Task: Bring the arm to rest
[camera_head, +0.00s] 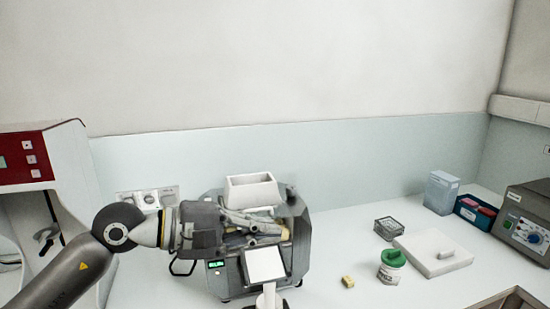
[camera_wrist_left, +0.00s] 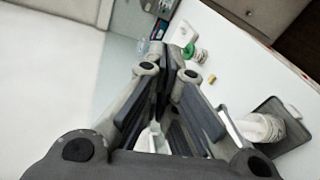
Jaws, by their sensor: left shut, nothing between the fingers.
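My left arm (camera_head: 82,258) reaches in from the left in the head view. Its gripper (camera_head: 283,226) is shut and empty, in front of and over the grey mill (camera_head: 303,250), below a white hopper (camera_head: 252,190). In the left wrist view the fingers (camera_wrist_left: 170,58) come together, with nothing seen between their tips. Whether the gripper touches the mill cannot be told. The gripper hides part of the mill's middle. My right gripper is in neither view.
Right of the mill stand a small yellow block (camera_head: 347,282), a green-lidded jar (camera_head: 391,267), a wire basket (camera_head: 388,228) and a white slab (camera_head: 432,253). A grey device (camera_head: 526,222) is at far right. A red-and-white machine (camera_head: 40,160) stands at left. Counter between mill and jar is mostly clear.

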